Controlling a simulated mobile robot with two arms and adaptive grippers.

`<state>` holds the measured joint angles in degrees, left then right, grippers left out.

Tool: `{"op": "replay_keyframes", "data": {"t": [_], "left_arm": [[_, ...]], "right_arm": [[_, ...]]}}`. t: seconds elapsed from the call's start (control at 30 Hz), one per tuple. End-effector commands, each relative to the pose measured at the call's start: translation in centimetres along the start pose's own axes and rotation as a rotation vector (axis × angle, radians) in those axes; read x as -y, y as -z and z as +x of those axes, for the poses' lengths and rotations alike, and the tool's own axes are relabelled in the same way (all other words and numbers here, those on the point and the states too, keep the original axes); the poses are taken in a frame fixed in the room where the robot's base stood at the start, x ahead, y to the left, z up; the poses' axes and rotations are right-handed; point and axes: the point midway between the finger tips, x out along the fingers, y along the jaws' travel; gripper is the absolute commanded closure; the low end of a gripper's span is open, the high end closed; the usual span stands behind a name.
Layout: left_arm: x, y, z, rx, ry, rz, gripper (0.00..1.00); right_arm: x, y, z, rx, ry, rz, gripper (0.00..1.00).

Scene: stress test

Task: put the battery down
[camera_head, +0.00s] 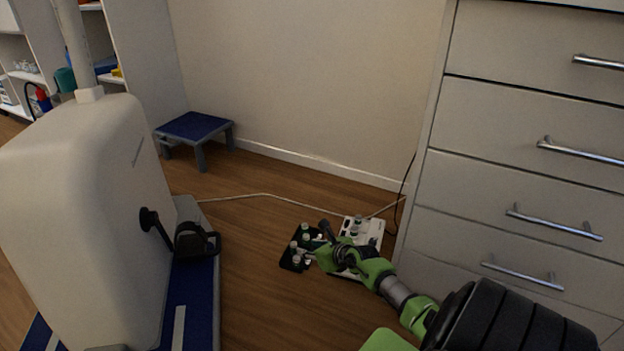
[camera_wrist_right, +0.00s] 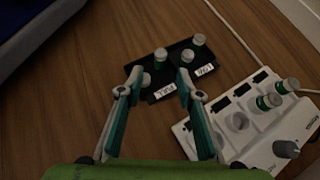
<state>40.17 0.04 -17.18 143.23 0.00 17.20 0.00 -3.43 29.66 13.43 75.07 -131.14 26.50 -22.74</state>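Several small green-and-grey batteries stand on a black tray (camera_head: 287,262) on the wooden floor. In the right wrist view, the tray (camera_wrist_right: 171,72) has two white labels, one reading "FULL". One battery (camera_wrist_right: 160,56) stands beyond the gap between my fingers, and another (camera_wrist_right: 146,80) is close to the left fingertip. My right gripper (camera_head: 318,247) reaches down over the tray. In the wrist view its fingers (camera_wrist_right: 158,88) are apart, with no battery clasped between them. My left gripper is not in view.
A white charger (camera_wrist_right: 215,109) with several batteries lies right of the tray; it also shows in the head view (camera_head: 372,226). White drawers (camera_head: 500,185) stand at right. A blue-topped step stool (camera_head: 194,126) is by the wall. A white machine (camera_head: 85,215) stands at left.

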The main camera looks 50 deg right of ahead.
Motion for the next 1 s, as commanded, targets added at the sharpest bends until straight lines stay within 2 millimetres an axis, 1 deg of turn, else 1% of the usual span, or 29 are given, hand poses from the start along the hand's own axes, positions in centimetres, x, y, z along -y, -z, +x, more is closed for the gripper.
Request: {"op": "replay_keyframes", "data": {"t": [0.03, 0.1, 0.37, 0.47, 0.57, 0.6, 0.67, 0.7, 0.77, 0.8, 0.87, 0.9, 0.97, 1.0], "left_arm": [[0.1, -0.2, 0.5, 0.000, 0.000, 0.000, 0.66], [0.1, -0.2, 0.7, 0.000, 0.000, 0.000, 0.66], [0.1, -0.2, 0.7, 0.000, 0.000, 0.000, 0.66], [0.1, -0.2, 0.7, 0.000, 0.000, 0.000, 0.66], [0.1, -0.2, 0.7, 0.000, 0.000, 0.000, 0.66], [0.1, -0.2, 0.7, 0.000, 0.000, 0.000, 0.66], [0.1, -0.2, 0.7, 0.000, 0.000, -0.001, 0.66], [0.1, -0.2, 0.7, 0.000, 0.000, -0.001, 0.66], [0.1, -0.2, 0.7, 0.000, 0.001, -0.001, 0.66], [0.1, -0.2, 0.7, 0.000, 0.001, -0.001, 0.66], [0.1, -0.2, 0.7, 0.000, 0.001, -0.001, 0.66], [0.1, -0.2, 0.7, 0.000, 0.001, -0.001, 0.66], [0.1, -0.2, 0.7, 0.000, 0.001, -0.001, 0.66], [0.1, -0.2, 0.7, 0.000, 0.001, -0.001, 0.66]], "right_arm": [[0.0, -0.2, -0.6, 0.000, 0.000, 0.000, 0.67], [0.0, -0.1, -0.8, 0.000, 0.000, 0.001, 0.67], [-0.1, -0.1, -0.9, 0.004, -0.002, 0.003, 0.67], [-1.6, -1.6, -0.8, 0.032, -0.031, 0.032, 0.67], [-5.5, -5.4, -0.7, 0.106, -0.112, 0.119, 0.67], [-7.7, -7.5, -0.9, 0.145, -0.160, 0.168, 0.67], [-11.4, -11.3, -1.6, 0.210, -0.247, 0.252, 0.67], [-13.9, -14.0, -2.3, 0.254, -0.313, 0.313, 0.67], [-17.6, -17.9, -3.8, 0.314, -0.416, 0.401, 0.67], [-20.0, -20.5, -5.1, 0.350, -0.488, 0.458, 0.67], [-23.3, -24.3, -7.5, 0.400, -0.600, 0.544, 0.67], [-25.4, -26.8, -9.3, 0.429, -0.678, 0.599, 0.67], [-28.4, -30.4, -12.4, 0.468, -0.801, 0.681, 0.67], [-30.2, -32.6, -14.8, 0.490, -0.886, 0.733, 0.67]]}}
